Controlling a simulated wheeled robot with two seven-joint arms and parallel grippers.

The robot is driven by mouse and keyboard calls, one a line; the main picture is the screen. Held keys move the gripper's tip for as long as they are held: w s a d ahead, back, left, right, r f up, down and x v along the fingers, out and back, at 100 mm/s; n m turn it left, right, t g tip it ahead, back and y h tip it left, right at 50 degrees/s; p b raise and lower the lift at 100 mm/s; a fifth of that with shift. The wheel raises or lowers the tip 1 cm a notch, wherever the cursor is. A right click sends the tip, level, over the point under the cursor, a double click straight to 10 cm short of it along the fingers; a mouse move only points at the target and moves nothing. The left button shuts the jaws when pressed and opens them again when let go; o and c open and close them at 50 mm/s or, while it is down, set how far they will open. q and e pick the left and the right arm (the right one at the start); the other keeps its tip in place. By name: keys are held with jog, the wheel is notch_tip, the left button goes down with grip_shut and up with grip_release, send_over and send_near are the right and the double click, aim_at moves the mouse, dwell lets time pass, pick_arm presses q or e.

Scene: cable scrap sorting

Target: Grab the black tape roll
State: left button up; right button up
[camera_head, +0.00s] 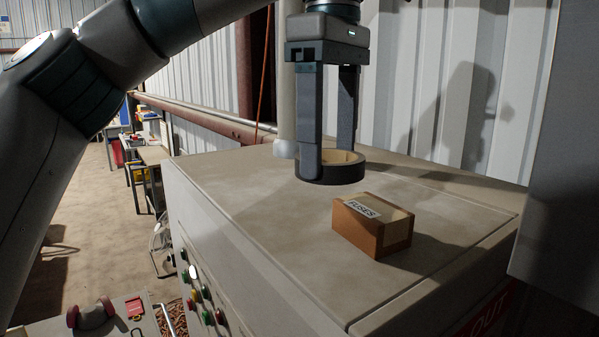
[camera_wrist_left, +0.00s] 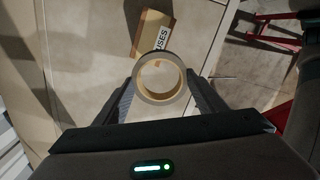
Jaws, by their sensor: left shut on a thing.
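The black tape roll (camera_head: 331,178) has a tan inner core and is at the back of the cabinet top in the head view. My left gripper (camera_head: 330,158) comes down from above, with its two fingers closed on the roll from opposite sides. The roll also shows between the fingers in the left wrist view (camera_wrist_left: 160,99), with its open hole facing the camera. In the head view I cannot tell for sure whether its underside touches the cabinet top. My right gripper is in neither view.
A small brown box labelled FUSES (camera_head: 373,225) stands just in front of the roll on the grey-beige cabinet (camera_head: 255,215). A corrugated wall and a pipe (camera_head: 287,80) are close behind. Coloured buttons (camera_head: 205,293) line the cabinet's front. Free top surface lies left of the box.

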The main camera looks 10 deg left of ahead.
pick_arm(q)
jog(key=d+r, duration=0.1)
jog(key=s+d+r, duration=0.1)
jog(key=d, duration=0.1)
jog(key=s+d+r, duration=0.1)
jog(key=shift+s+d, duration=0.2)
jog(key=shift+d, duration=0.05)
jog(key=shift+w+a, duration=0.1)
jog(key=shift+a, duration=0.1)
